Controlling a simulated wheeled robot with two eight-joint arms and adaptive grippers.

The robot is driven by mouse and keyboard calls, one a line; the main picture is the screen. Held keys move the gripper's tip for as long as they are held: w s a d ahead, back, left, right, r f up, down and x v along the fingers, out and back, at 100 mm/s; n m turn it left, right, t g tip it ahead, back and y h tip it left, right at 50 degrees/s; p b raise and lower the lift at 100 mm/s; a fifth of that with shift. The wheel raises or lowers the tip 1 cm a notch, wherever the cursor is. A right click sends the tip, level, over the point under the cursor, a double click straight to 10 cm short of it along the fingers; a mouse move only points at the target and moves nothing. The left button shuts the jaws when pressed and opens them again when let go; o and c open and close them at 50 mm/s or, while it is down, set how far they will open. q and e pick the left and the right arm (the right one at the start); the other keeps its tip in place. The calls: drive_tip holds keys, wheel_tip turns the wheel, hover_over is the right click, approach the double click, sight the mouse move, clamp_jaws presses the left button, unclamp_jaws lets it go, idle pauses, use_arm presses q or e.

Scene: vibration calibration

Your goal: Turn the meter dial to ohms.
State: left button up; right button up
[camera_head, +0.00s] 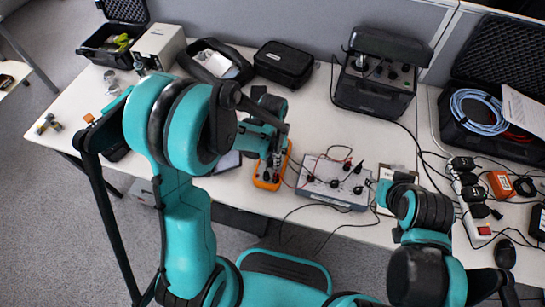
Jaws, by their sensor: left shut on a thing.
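The orange-edged meter (267,185) lies on the white table near its front edge, left of a grey box with knobs and leads. My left gripper (273,167) points down over the meter's face and is shut at its dial. The fingers and my arm hide the dial, so its setting cannot be read. My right gripper (382,188) is low over the table just right of the grey box. Its fingers are too small and hidden to tell whether they are open or shut.
The grey box (335,182) with dark leads stands close beside the meter. A black instrument (376,85) stands behind it. Black cases (284,64) line the back. A power strip (468,193) and cables crowd the right. Bare table (312,115) lies behind the meter.

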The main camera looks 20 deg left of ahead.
idle(0.5)
use_arm(q)
drive_tip(key=o, duration=1.1)
drive_tip(key=shift+o, duration=0.2)
wheel_tip(320, 180, up, 12)
drive_tip(key=s+a+r+n+t, duration=0.2)
drive_tip(key=s+n+t, duration=0.1)
drive_tip(key=s+n, duration=0.1)
drive_tip(key=s+a+r+n+t, duration=0.3)
drive_tip(key=s+n+t, duration=0.1)
drive_tip(key=s, duration=0.2)
drive_tip(key=shift+s+r, duration=0.3)
drive_tip(key=shift+s, duration=0.1)
